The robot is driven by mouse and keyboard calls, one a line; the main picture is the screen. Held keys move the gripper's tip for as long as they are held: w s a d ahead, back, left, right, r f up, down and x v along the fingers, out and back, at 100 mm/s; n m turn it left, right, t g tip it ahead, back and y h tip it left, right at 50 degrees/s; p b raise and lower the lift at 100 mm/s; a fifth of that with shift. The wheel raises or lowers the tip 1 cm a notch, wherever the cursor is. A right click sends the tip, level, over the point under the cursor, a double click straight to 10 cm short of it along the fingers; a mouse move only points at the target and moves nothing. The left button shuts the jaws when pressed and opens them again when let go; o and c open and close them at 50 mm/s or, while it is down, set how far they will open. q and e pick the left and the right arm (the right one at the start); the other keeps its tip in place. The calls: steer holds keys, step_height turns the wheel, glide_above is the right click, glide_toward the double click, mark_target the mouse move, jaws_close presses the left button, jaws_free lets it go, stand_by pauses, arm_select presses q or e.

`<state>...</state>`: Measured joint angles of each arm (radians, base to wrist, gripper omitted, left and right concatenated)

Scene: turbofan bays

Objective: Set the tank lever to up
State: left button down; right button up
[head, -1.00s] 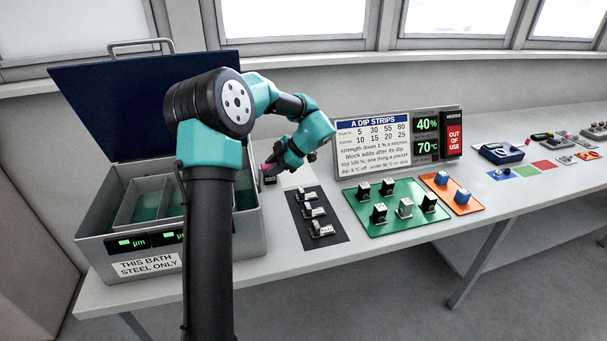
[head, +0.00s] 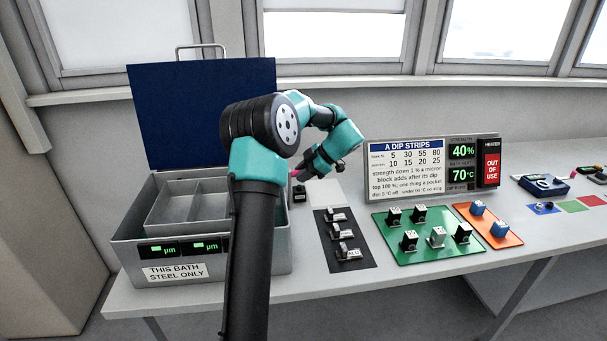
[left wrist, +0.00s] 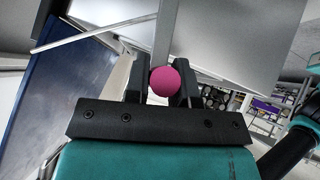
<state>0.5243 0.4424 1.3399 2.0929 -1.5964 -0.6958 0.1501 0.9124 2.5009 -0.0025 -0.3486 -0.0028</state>
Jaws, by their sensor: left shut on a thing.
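The grey tank (head: 128,254) stands at the left of the bench with its dark blue lid (head: 200,110) open. The tank lever has a pink knob (head: 295,174) at the tank's right side, above a small black part (head: 299,195). My left gripper (head: 302,171) is at the knob. In the left wrist view the pink knob (left wrist: 165,81) sits between the two dark fingers (left wrist: 159,84), which are shut on the lever. A grey divided basket (head: 180,212) is in the tank, partly behind my arm. My right gripper is not in view.
A black panel with several switches (head: 340,262) lies right of the tank. Green (head: 400,255) and orange (head: 510,238) boards with small blocks lie further right. A sign panel (head: 405,166) stands behind them. The bench front between tank and black panel is clear.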

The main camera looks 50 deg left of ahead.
arm_select(q)
steer(key=shift+a, duration=0.2)
steer(key=c, duration=1)
jaws_free()
steer(key=shift+o, duration=0.2)
steer(key=shift+w+d, duration=0.1)
steer(key=v, duration=1.7)
steer(key=shift+r, duration=0.2)
steer(key=shift+f, duration=0.1)
